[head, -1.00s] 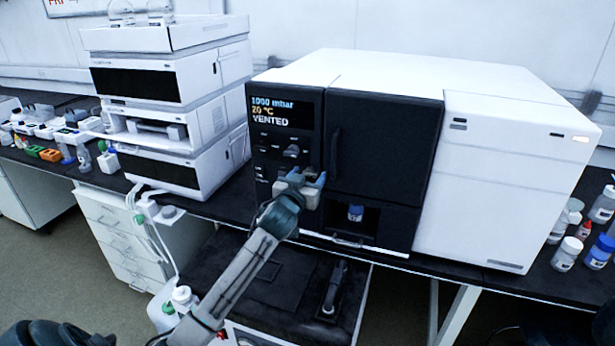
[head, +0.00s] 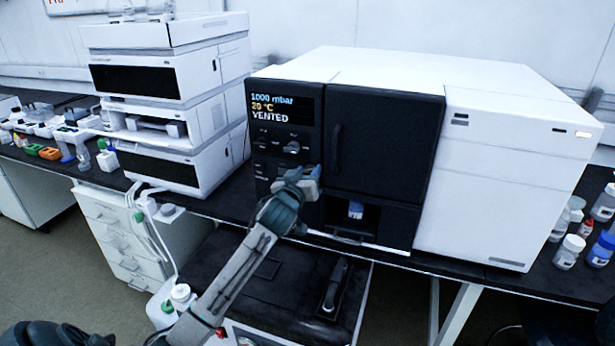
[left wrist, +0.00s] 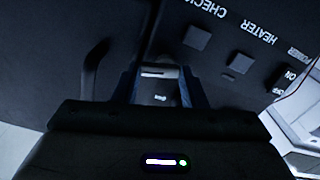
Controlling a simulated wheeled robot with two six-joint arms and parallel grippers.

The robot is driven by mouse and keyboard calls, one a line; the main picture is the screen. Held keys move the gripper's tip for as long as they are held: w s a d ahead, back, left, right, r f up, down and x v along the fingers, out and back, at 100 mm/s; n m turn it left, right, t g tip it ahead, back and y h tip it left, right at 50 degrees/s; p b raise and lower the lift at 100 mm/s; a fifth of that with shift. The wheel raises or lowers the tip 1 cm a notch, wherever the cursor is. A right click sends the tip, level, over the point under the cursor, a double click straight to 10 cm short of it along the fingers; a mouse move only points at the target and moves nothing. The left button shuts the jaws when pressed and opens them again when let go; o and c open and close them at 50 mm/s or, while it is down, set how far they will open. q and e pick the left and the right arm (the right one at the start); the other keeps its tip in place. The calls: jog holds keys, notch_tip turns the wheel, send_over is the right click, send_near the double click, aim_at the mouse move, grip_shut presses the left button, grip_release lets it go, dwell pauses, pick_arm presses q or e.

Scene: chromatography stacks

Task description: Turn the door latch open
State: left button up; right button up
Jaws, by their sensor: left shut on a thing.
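A black instrument door (head: 385,140) with a vertical handle (head: 336,148) stands shut in the head view. Left of it is the control panel (head: 262,150), whose display reads 1000 mbar, 20 °C, VENTED. My left gripper (head: 306,180) is at the lower right of this panel, beside the door's edge. In the left wrist view its two fingers are shut on a small dark part, the door latch (left wrist: 160,90). The fingers hide the latch in the head view, so its turn angle is hard to tell. My right gripper is not in view.
Below the door is a recess with a blue-capped bottle (head: 355,210). In the left wrist view, panel buttons (left wrist: 197,38) lie close to the fingers. Stacked white modules (head: 165,110) stand left; several bottles (head: 570,250) stand right.

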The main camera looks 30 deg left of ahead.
pick_arm(q)
jog(key=shift+f+n, duration=0.1)
jog(key=shift+n, duration=0.4)
jog(key=n+b, duration=0.3)
jog(key=n, duration=0.3)
jog(key=shift+a, duration=0.2)
jog(key=n+b, duration=0.2)
jog(key=n, duration=0.4)
jog(key=shift+a, duration=0.15)
jog(key=shift+n+b, duration=0.6)
jog(key=shift+n, duration=0.4)
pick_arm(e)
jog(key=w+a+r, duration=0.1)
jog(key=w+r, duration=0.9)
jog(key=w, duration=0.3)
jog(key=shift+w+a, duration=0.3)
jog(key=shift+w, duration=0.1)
pick_arm(q)
jog(key=o, duration=1)
jog(key=shift+s, duration=0.1)
